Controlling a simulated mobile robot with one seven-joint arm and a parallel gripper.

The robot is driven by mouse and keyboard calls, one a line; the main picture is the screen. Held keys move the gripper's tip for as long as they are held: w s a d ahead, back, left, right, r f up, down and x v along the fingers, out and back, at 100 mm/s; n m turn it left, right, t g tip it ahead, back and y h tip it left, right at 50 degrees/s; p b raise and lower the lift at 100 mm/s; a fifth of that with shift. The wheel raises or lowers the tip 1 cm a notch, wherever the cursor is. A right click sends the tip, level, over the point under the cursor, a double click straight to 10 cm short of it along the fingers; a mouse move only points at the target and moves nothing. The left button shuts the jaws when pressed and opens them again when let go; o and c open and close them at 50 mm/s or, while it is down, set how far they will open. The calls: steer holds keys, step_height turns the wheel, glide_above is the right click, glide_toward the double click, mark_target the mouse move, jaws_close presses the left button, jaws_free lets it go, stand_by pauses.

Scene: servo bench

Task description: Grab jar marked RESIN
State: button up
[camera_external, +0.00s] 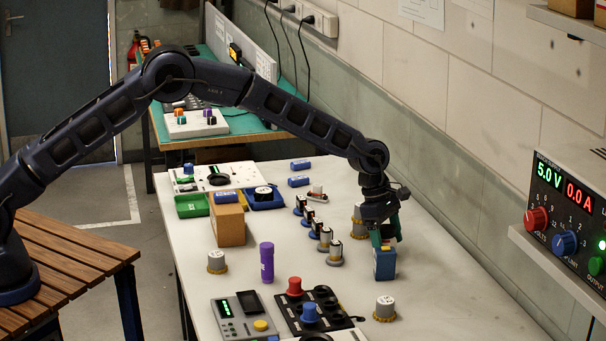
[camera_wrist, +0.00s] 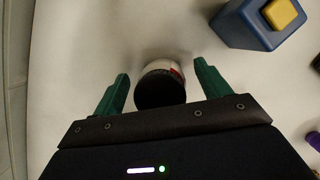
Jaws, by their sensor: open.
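A small round jar (camera_wrist: 160,88) with a black top and a white side with a red patch shows in the wrist view. It sits between the two green fingers of my gripper (camera_wrist: 162,70), with gaps visible on both sides. No lettering on it can be read, so I cannot tell whether it is marked RESIN. In the external view my gripper (camera_external: 386,238) is low over the right part of the bench, fingers down, behind a blue box (camera_external: 385,264). The jar is not clearly seen there. My gripper is open and empty.
The blue box with a yellow button (camera_wrist: 285,13) stands close to the right finger. A brass-based cylinder (camera_external: 358,212) is just left of my gripper.

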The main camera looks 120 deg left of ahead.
steer(key=shift+c, duration=0.5)
steer(key=c, duration=1.1)
steer(key=shift+r, duration=0.1)
